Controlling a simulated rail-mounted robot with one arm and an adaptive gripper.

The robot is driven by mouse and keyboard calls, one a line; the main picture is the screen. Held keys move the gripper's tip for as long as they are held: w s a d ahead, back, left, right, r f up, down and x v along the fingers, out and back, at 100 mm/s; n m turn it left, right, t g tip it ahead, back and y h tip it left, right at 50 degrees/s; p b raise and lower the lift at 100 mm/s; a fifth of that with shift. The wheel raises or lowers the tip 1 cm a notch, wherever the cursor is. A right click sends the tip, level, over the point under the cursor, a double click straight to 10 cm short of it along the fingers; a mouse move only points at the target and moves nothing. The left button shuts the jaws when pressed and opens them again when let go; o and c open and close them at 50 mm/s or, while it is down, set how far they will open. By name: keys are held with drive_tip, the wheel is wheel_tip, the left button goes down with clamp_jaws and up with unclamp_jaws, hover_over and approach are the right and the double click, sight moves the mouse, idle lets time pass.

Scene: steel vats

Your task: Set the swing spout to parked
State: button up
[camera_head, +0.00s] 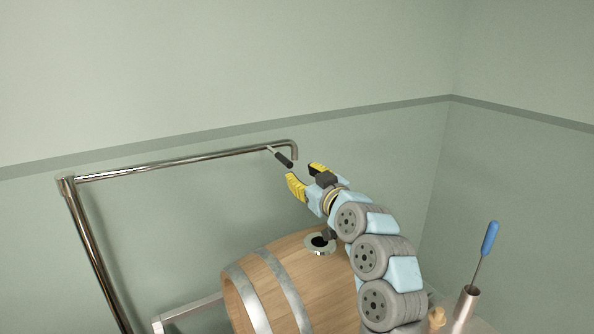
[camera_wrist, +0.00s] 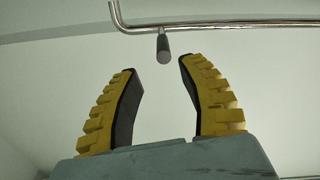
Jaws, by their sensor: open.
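The swing spout (camera_head: 185,160) is a steel pipe running from an upright post at the left to a down-turned tip near the picture's middle. A dark handle (camera_head: 284,160) sticks out from it near the tip. My gripper (camera_head: 304,176) is open, with yellow fingers just right of and below the handle. In the wrist view, the spout pipe (camera_wrist: 230,25) crosses the top, and the handle (camera_wrist: 163,50) hangs between and beyond the tips of my open gripper (camera_wrist: 157,72). Nothing is between the fingers, and they appear apart from the handle.
A wooden barrel (camera_head: 262,289) with metal hoops lies below my arm, its round opening (camera_head: 320,243) on top under the spout tip's side. A steel post (camera_head: 95,255) stands at left. A blue-handled tool (camera_head: 489,239) stands in a metal tube (camera_head: 466,304) at right. The wall is behind.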

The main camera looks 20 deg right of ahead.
drive_tip(key=shift+s+d, duration=0.15)
drive_tip(key=shift+s, duration=0.6)
